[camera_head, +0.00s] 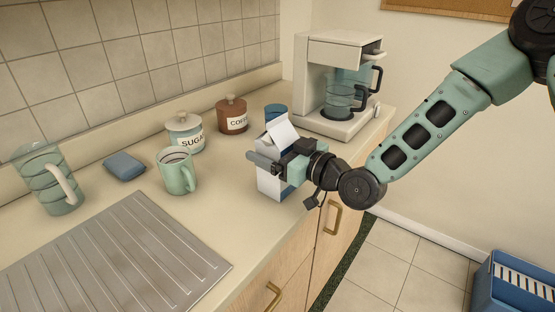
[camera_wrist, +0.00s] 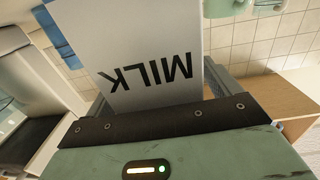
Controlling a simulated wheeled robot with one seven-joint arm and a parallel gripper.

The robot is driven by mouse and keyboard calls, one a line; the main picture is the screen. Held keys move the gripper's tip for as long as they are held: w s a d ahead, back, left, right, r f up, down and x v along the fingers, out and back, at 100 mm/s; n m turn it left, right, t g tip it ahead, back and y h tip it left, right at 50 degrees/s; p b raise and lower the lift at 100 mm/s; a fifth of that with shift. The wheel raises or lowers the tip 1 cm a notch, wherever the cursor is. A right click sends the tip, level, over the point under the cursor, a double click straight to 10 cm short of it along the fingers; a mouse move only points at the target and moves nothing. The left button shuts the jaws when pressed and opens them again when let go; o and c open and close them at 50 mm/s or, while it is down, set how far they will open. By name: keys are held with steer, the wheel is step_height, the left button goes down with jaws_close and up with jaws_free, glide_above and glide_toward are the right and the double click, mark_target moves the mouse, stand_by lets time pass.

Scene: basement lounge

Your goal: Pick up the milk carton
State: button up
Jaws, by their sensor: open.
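The milk carton (camera_head: 271,182) stands upright on the counter near its front edge, white with a blue part and a slanted top. My gripper (camera_head: 272,160) is at the carton's upper part in the head view, with a finger across its near side. In the wrist view the milk carton (camera_wrist: 140,50) fills the middle, its MILK lettering upside down. It sits between the open fingers of my gripper (camera_wrist: 158,92). I cannot tell whether the fingers touch it.
A white coffee maker (camera_head: 335,85) stands behind at the right. A sugar jar (camera_head: 185,132), coffee jar (camera_head: 231,115), green mug (camera_head: 176,172), blue sponge (camera_head: 124,165) and glass jug (camera_head: 50,180) stand to the left. A ridged drainboard (camera_head: 115,255) lies in front. A blue crate (camera_head: 510,285) is on the floor.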

steer(key=shift+w+a, duration=0.3)
steer(key=shift+a, duration=0.1)
steer(key=c, duration=1.2)
steer(key=shift+o, duration=0.2)
steer(key=shift+r, duration=0.1)
